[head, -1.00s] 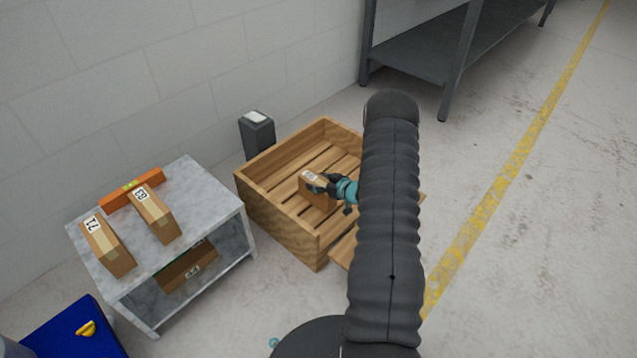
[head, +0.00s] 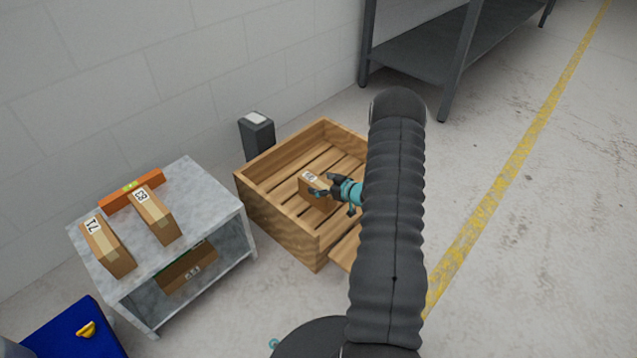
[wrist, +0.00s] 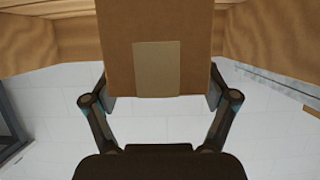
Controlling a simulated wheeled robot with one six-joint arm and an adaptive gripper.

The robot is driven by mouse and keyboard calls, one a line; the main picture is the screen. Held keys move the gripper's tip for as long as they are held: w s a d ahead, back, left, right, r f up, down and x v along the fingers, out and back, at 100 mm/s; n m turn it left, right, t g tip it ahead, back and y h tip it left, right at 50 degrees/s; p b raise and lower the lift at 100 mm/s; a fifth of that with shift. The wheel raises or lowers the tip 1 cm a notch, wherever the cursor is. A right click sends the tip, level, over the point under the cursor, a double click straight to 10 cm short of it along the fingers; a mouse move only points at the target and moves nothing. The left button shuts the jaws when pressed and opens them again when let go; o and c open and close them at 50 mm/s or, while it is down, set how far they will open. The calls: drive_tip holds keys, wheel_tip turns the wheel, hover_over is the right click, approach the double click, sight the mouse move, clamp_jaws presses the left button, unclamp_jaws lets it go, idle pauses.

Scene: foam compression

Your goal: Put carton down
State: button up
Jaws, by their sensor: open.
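A brown carton (head: 311,184) with a white label sits inside the wooden crate (head: 277,219), towards its left part. My gripper (head: 325,185) is open at the carton's right side, with its fingers still close around it. In the wrist view the carton (wrist: 155,45) fills the upper middle, with a paler tape patch on its face. The open fingers (wrist: 158,100) stand on either side of its lower edge. Whether the fingers touch the carton cannot be told. My arm hides the right part of the crate.
A grey table (head: 192,250) at the left bears two cartons, one (head: 108,247) labelled 71 and another (head: 154,214), and an orange bar (head: 131,188). A dark post (head: 257,136) stands behind the crate. A grey shelf (head: 430,50) is at the back.

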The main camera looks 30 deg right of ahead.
drive_tip(key=v, duration=1)
drive_tip(key=w+r+g+h, duration=0.1)
drive_tip(key=w+r+h, duration=0.1)
drive_tip(key=r, duration=0.5)
drive_tip(key=w+r+g+h, duration=0.1)
drive_tip(key=w+r+h, duration=0.15)
drive_tip(key=r, duration=0.45)
drive_tip(key=s+a+r+m+g+h, duration=0.1)
drive_tip(key=s+a+r+h, duration=0.15)
drive_tip(key=r, duration=0.45)
drive_tip(key=s+a+r+m+h, duration=0.1)
drive_tip(key=s+a+r, duration=0.1)
drive_tip(key=a+r, duration=0.35)
drive_tip(key=s+a+r+g+y, duration=0.1)
drive_tip(key=s+a+r, duration=0.2)
drive_tip(key=s+a, duration=0.3)
drive_tip(key=s+a+r+m+g+y, duration=0.1)
drive_tip(key=s+a+r, duration=0.2)
drive_tip(key=s, duration=0.9)
drive_tip(key=s+a+r+m+g+y, duration=0.1)
drive_tip(key=s+a+r, duration=0.3)
drive_tip(key=s+a, duration=0.5)
drive_tip(key=shift+s+g+p, duration=0.4)
drive_tip(key=shift+g, duration=0.2)
drive_tip(key=shift+d+r, duration=0.1)
